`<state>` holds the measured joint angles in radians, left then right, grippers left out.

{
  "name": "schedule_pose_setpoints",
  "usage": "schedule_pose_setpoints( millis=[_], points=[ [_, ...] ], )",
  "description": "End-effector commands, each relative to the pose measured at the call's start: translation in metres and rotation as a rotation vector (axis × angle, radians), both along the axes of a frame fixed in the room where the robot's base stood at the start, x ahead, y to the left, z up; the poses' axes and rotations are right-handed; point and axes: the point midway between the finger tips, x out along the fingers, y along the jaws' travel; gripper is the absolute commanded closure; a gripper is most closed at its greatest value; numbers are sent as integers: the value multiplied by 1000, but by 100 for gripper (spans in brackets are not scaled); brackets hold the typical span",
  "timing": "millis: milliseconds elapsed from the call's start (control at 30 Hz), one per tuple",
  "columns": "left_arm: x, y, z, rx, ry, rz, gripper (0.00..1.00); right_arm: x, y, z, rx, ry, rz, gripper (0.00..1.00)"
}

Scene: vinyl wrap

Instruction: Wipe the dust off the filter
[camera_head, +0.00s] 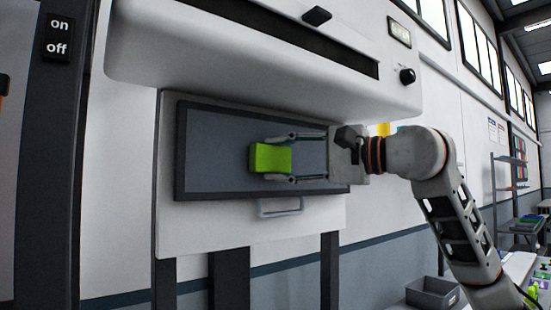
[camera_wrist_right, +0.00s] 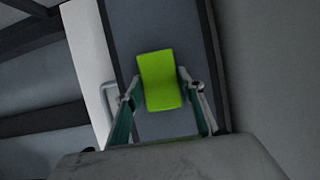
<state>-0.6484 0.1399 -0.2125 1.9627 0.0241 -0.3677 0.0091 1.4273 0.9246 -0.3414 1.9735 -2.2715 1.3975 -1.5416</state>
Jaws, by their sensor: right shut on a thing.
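The filter (camera_head: 220,133) is a grey-blue panel in a dark frame, set in the front of a white machine. It also shows in the right wrist view (camera_wrist_right: 140,28) behind the fingers. My right gripper (camera_head: 289,158) is shut on a bright green block-like wiper (camera_head: 270,158), held in front of the filter's middle. The wiper (camera_wrist_right: 160,80) sits between both fingertips in the right wrist view. I cannot tell whether it touches the filter. No separate dust shows clearly on the panel. My left gripper is not in view.
A metal handle (camera_head: 280,208) sticks out below the filter. The white machine hood (camera_head: 260,70) overhangs above it. A grey bin (camera_head: 432,293) and a shelf rack (camera_head: 508,185) stand at the right. An on/off switch panel (camera_head: 58,36) is at the upper left.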

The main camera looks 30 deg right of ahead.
Motion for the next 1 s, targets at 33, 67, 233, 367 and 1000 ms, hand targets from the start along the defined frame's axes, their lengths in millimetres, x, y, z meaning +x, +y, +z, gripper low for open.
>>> schedule_pose_setpoints(
  millis=[33,67,233,367,1000],
  points=[
    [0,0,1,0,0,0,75,1,-4,0,0,1,-4,79],
    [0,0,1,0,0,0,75,2,-7,0,1,1,-5,79],
    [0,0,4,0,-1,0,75,6,-21,0,2,3,-5,79],
    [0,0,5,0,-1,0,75,7,-28,0,1,2,-4,79],
    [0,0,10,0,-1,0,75,11,-62,0,2,3,-5,79]
  ],
)
